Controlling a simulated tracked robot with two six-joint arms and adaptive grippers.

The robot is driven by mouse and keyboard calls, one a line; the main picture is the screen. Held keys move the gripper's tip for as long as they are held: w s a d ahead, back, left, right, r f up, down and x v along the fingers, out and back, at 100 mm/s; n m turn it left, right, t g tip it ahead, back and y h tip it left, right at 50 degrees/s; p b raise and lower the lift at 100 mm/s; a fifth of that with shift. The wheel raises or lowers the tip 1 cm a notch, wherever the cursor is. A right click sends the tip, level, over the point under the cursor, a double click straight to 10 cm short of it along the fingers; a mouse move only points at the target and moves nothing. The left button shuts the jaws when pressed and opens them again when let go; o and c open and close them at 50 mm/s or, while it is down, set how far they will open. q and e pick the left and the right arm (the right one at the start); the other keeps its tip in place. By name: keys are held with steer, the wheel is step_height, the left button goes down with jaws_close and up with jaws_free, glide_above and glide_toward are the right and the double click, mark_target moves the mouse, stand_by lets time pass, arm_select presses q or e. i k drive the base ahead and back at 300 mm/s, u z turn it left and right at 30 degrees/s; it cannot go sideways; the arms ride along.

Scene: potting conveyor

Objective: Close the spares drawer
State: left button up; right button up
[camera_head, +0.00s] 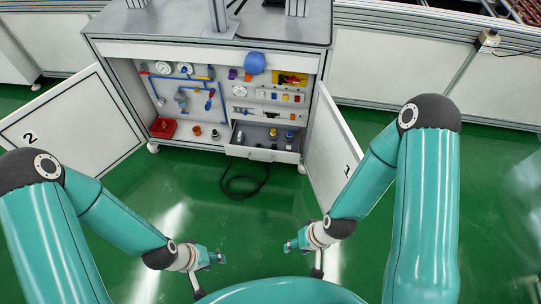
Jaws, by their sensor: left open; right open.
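The spares drawer (262,154) is a pale grey drawer low on the right inside the open cabinet. It is pulled out, and a few small dark, blue and orange parts show inside it. My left gripper (221,258) is open and empty, low over the green floor, well in front of the drawer. My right gripper (289,246) is open and empty, also in front of and below the drawer, apart from it. Neither gripper touches the drawer or the cabinet.
The cabinet's left door (72,125), marked 2, and right door (333,150), marked 1, stand wide open. A black cable (246,187) hangs below the drawer onto the floor. A red bin (163,127) sits inside at left.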

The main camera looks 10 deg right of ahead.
mark_target(256, 142)
steer(key=z, duration=0.4)
steer(key=i, duration=0.55)
steer(key=u, duration=1.05)
steer(key=k, duration=1.15)
steer(key=z, duration=0.15)
steer(key=i, duration=1)
